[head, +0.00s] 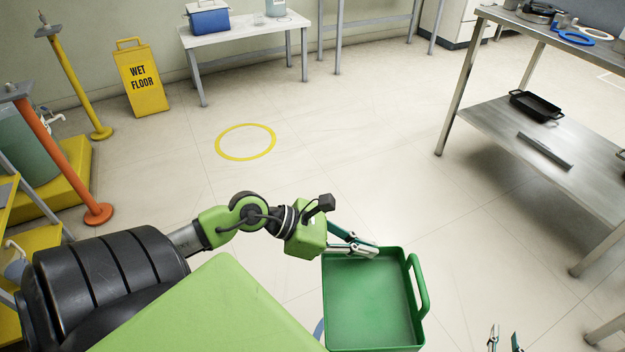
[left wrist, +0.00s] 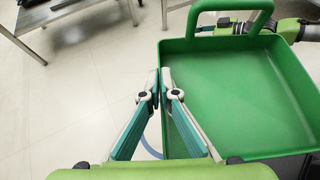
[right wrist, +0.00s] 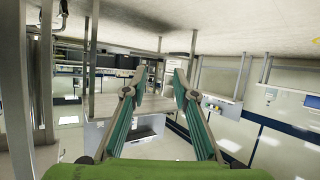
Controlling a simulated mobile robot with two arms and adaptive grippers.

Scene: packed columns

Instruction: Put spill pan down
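The green spill pan (head: 368,300) is a rectangular tray with a loop handle on its right side in the head view. Its empty inside faces up. My left gripper (head: 368,250) is shut on the pan's far wall in the head view. The left wrist view shows its fingertips (left wrist: 159,76) pinching the wall of the pan (left wrist: 235,85). I cannot tell the pan's height above the floor. My right gripper (head: 505,338) is at the bottom edge of the head view; the right wrist view shows its fingertips (right wrist: 160,75) apart with nothing between them.
Part of a blue curve (head: 319,330) shows on the floor beside the pan. A yellow floor ring (head: 246,125) lies on clear floor further off. A wet floor sign (head: 141,82) and posts stand left. A steel shelf table (head: 497,125) with a black tray (head: 537,105) stands right.

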